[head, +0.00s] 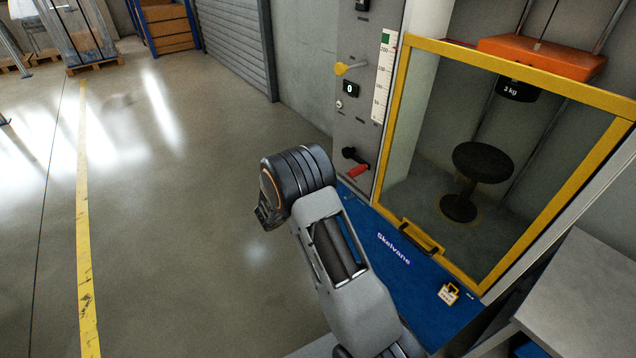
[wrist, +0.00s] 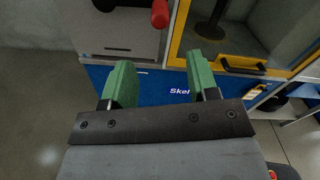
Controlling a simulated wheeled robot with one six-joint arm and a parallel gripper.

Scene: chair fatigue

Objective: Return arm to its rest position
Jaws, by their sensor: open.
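My arm rises from the bottom middle of the head view, its grey link and dark joint in front of the test machine. The fingers of my gripper are hidden in the head view. In the wrist view my gripper (wrist: 160,85) shows two green fingers set well apart, with nothing between them. Beyond the fingers is the blue base panel of the machine (wrist: 150,82) with part of its white lettering. The red handle (wrist: 160,14) is above them and apart from them.
The yellow-framed door (head: 393,115) is shut in front of a black stool (head: 482,163). A 3 kg weight (head: 515,90) hangs under an orange block (head: 540,57). The control panel carries a yellow lever (head: 350,68) and the red-handled crank (head: 357,171). A grey table (head: 590,300) stands right; open floor lies left.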

